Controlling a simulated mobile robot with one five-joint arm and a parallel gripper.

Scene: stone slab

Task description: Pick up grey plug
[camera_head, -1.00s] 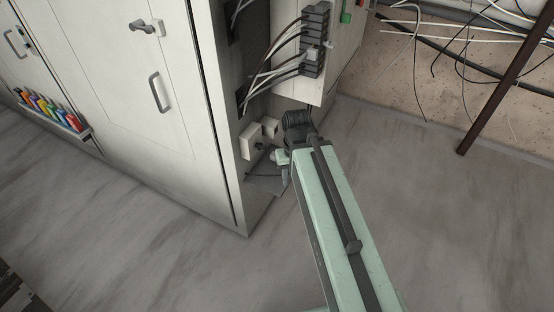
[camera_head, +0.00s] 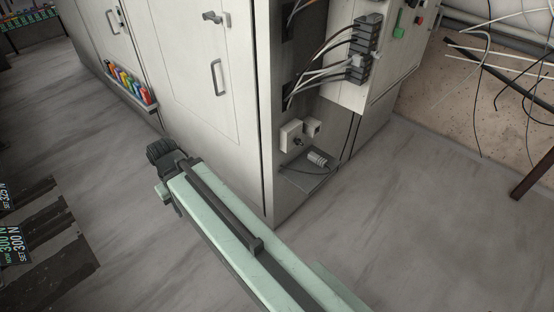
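A grey plug (camera_head: 318,158) lies on a small dark shelf (camera_head: 300,180) low in the open side of the white cabinet. It is small, light grey and roughly cylindrical, and a thin dark cable runs near it. My gripper (camera_head: 166,200) is at the far end of my pale green arm, in front of the cabinet doors and well to the left of the plug. The dark wrist joint shows, but the fingers are small and mostly hidden, so their opening cannot be made out.
White socket boxes (camera_head: 291,135) are mounted above the shelf. A grey connector block (camera_head: 365,50) with several cables sits higher up. Coloured bottles (camera_head: 130,84) stand on a ledge at left. Dark plates (camera_head: 35,235) lie at lower left.

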